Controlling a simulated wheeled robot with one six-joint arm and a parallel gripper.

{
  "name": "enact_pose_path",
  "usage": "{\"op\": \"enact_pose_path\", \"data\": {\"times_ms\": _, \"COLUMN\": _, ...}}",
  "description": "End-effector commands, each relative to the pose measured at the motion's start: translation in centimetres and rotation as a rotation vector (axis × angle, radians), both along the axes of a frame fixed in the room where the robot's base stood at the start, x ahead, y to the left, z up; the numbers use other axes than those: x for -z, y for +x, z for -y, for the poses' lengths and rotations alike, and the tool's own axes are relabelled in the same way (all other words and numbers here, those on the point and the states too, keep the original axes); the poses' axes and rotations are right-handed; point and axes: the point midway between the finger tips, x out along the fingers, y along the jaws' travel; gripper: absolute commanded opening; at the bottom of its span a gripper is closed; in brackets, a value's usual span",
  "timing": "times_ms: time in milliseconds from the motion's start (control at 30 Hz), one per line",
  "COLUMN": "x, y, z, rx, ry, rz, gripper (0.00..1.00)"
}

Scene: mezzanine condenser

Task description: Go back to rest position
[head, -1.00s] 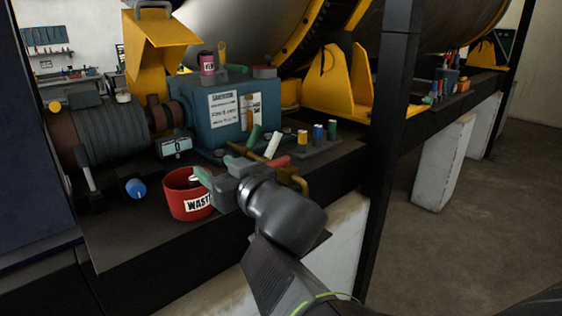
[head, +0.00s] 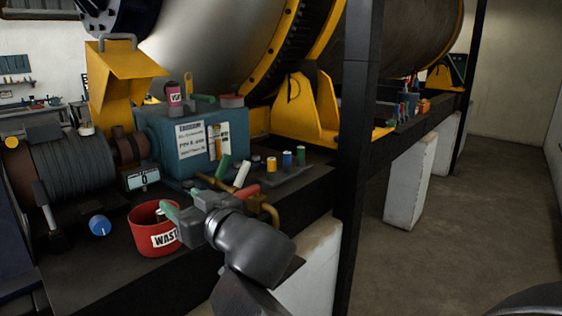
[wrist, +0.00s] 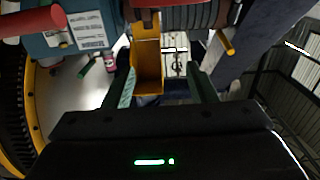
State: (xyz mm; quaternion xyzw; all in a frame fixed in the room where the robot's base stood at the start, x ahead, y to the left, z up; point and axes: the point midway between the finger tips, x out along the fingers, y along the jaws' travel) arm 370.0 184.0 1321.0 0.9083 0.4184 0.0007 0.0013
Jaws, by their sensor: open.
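My gripper (head: 180,209) is at the front of the bench, beside and partly in front of the red waste bin (head: 151,244). In the wrist view its two dark green fingers (wrist: 164,88) stand well apart with no object held between them. The bin is upright on the bench, with a dark item (head: 160,216) showing inside.
A blue-teal box (head: 165,148) with paper labels stands behind my gripper. Small coloured cylinders (head: 286,160), a brown bent pipe (head: 265,208) and a blue knob (head: 99,225) are close by. A black post (head: 360,120) rises at right; open floor (head: 480,200) lies beyond.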

Motion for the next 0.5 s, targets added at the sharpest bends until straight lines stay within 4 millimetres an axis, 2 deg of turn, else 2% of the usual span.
{"op": "enact_pose_path", "data": {"times_ms": 500, "x": 0.0, "y": 5.2, "z": -6.2, "rx": -0.003, "ry": 0.000, "rz": -0.003, "gripper": 0.52}}
